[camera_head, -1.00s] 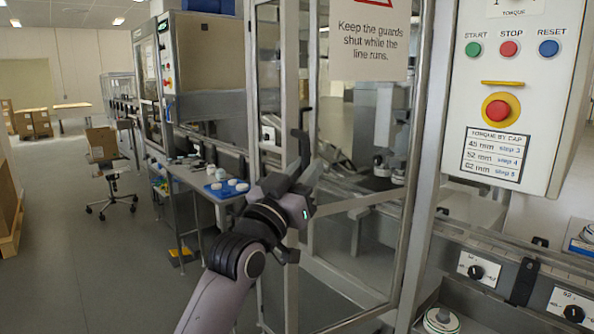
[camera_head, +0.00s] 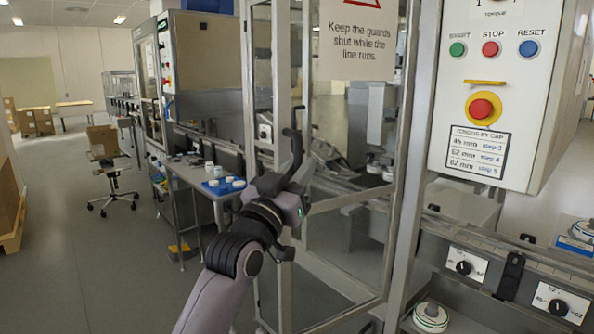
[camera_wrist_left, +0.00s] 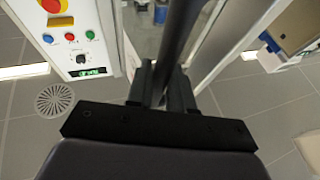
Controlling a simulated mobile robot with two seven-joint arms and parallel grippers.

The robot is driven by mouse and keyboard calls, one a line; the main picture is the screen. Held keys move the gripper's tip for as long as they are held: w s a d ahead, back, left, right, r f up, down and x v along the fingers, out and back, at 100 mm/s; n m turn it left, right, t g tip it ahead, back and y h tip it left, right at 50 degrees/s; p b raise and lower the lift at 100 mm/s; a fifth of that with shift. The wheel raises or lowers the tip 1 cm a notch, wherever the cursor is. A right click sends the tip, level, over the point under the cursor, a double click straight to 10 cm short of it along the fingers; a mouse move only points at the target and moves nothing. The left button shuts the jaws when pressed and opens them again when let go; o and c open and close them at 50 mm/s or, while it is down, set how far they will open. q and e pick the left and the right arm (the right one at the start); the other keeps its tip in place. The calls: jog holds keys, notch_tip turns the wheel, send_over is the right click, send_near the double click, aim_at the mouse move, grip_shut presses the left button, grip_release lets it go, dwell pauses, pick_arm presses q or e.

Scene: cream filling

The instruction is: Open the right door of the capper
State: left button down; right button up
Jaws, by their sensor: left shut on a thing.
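The capper's right door (camera_head: 397,190) is a tall glazed panel in a metal frame, with a notice (camera_head: 358,45) at its top. Its dark upright handle (camera_head: 296,150) is on the door's left side. My left gripper (camera_head: 286,190) is at the handle, shut on it. In the left wrist view the dark handle bar (camera_wrist_left: 180,35) runs down between the two fingers (camera_wrist_left: 163,88). The gripper hides the handle's lower middle part. I cannot tell surely how far the door stands from its frame. My right gripper is not in view.
The control box (camera_head: 505,85) with its red stop button (camera_head: 481,108) stands right of the door. Below it are a conveyor rail with dials (camera_head: 463,267) and a white round part (camera_head: 431,316). A side table with a blue tray (camera_head: 222,187) is behind my arm. Open floor lies at the left.

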pick_arm(q)
jog(key=shift+r, duration=0.1)
jog(key=c, duration=1.4)
grip_release()
jog(key=shift+b+v, duration=0.8)
jog(key=shift+v, duration=2.75)
